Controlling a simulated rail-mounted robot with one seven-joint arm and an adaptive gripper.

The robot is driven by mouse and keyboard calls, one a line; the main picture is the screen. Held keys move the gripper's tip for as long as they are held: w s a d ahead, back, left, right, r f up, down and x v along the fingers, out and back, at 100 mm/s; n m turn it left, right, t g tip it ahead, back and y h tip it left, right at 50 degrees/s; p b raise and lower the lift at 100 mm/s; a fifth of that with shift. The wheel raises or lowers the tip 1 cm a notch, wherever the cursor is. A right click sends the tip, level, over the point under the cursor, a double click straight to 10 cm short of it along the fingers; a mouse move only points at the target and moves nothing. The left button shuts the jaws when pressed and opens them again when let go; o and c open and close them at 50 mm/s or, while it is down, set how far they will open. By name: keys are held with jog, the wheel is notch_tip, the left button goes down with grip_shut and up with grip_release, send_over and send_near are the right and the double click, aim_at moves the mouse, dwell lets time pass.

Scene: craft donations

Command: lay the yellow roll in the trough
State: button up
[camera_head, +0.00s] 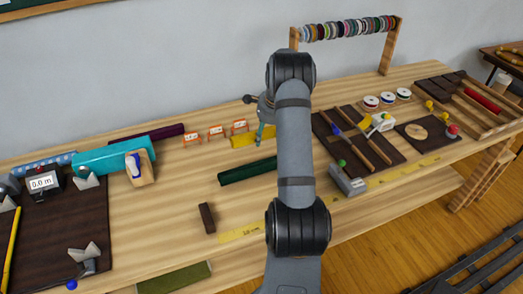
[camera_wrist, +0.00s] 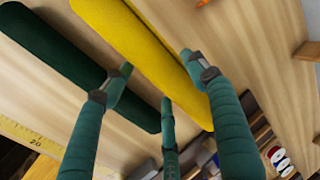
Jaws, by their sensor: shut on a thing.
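The yellow roll (camera_head: 243,141) is near the middle of the bench, partly behind my arm. In the wrist view the yellow roll (camera_wrist: 140,38) runs diagonally between my teal fingers. My gripper (camera_wrist: 156,68) is shut on it; in the head view the fingers (camera_head: 260,134) show just left of my arm. I cannot tell whether the roll is clear of the bench top. A wooden railed frame (camera_head: 470,109) at the far right, with a red roll (camera_head: 484,99) lying between its rails, looks like the trough.
A dark green roll (camera_head: 247,171) lies in front of the yellow one. A purple roll (camera_head: 152,135) and orange-labelled stands (camera_head: 215,132) are to the left. A dark board with wooden rods (camera_head: 345,150) and white spools (camera_head: 387,98) lie right of my arm. A ribbon rack (camera_head: 386,52) stands behind.

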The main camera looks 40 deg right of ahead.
notch_tip(320, 180, down, 6)
jog(key=shift+f+p, duration=0.15)
jog(key=shift+p, duration=0.3)
jog(key=shift+f+b, duration=0.2)
jog(key=shift+b, duration=0.1)
jog(key=o, duration=1.1)
jog(key=shift+r, duration=0.1)
jog(key=shift+o, duration=0.8)
jog(key=shift+r, duration=0.5)
jog(key=shift+o, duration=0.3)
jog(key=v, duration=1.1)
jog(key=shift+s+b, duration=0.2)
jog(key=shift+b, duration=0.25)
